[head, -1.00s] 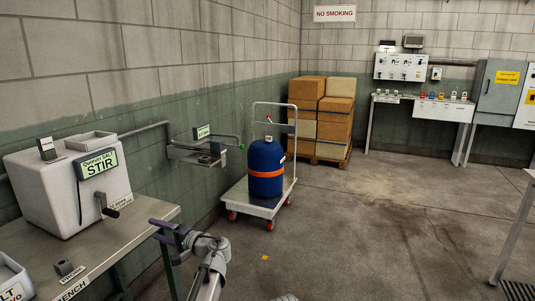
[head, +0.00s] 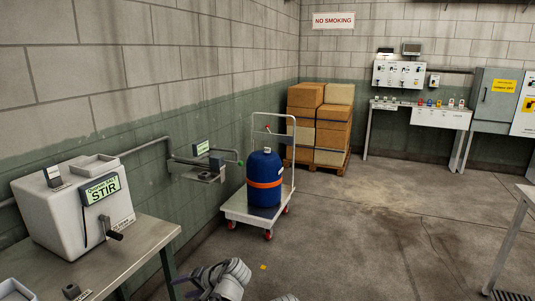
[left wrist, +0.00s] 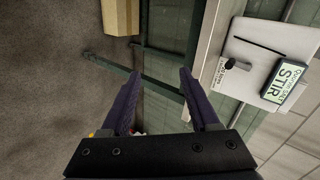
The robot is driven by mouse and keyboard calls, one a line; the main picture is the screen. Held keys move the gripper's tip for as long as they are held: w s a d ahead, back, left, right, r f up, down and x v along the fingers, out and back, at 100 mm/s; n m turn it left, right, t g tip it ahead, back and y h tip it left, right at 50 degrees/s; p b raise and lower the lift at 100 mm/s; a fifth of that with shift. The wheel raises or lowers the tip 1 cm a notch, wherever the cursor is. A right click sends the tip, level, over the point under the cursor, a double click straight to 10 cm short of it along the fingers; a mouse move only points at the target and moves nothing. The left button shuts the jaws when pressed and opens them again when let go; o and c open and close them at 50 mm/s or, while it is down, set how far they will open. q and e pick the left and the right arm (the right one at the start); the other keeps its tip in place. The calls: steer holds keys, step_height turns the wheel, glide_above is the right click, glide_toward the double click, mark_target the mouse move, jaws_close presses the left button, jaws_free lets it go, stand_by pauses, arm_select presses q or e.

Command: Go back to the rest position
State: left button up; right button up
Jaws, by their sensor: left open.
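My left arm (head: 228,279) shows at the bottom edge of the head view, folded low in front of the bench. In the left wrist view my left gripper (left wrist: 160,78) is open, with two dark purple fingers apart and nothing between them. The grey-white STIR machine (head: 75,212) with its crank stands on the bench at the left; it also shows at the right of the left wrist view (left wrist: 265,62). The gripper is clear of it. My right gripper is not in view.
The bench (head: 140,245) fills the lower left. A white trolley (head: 240,212) carries a blue drum (head: 264,170) with an orange band. Boxes (head: 333,125) stand on a pallet behind. A table leg (head: 508,245) stands at the right. The middle floor is open.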

arm_select(q)
steer(key=s+d+r+g+h+p, duration=0.2)
steer(key=s+d+h+p, duration=0.2)
steer(key=s+d, duration=0.5)
steer(key=s+d+r+m+g+h+p, duration=0.1)
steer(key=s+d+h+p, duration=0.3)
steer(key=s+d, duration=0.5)
steer(key=r+g+p, duration=0.1)
steer(key=p, duration=0.1)
steer(key=shift+d+h+p, duration=0.15)
steer(key=shift+h+p, duration=0.25)
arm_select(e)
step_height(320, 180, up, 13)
arm_select(q)
steer(key=shift+r, duration=0.1)
